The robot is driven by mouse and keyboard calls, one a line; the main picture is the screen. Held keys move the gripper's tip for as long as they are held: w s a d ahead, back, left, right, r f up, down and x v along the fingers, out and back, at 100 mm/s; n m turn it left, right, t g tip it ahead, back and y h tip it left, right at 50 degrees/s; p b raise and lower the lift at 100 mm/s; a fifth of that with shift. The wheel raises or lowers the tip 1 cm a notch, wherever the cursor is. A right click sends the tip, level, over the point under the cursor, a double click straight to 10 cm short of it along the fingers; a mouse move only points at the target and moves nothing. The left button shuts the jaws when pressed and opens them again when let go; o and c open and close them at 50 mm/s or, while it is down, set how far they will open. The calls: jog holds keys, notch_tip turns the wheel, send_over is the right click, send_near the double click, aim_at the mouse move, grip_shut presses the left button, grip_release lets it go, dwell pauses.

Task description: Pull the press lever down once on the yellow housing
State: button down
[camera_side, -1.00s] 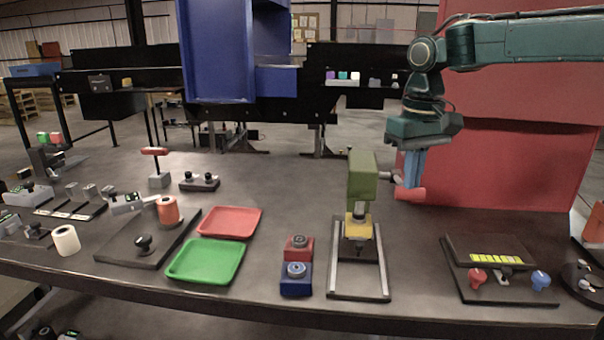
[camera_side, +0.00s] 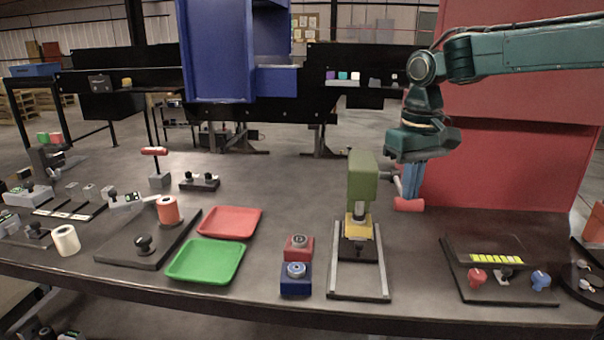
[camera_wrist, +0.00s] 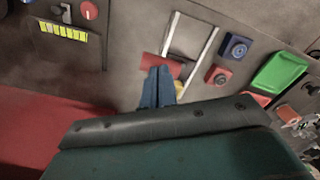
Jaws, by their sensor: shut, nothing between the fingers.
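The press lever has a grey arm leading right from the head to a red grip (camera_side: 408,204). My gripper (camera_side: 411,190) points down with its blue fingers shut, and their tips are at the top of the red grip. In the wrist view the fingers (camera_wrist: 158,75) overlap the red grip (camera_wrist: 150,63); exact contact is hard to tell.
Red and blue button boxes (camera_side: 297,268) stand left of the press. A panel with red and blue knobs (camera_side: 500,283) lies to the right. Green (camera_side: 206,261) and red trays lie further left. A tall red panel (camera_side: 510,165) stands behind my arm. Bare table lies between press and knob panel.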

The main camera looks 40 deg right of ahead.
aim_at(408, 208)
jog(key=shift+f, duration=1.25)
dwell(0.4)
jog(key=shift+f, duration=0.7)
jog(key=shift+s+f, duration=0.1)
jog(key=shift+f, duration=0.7)
dwell(1.6)
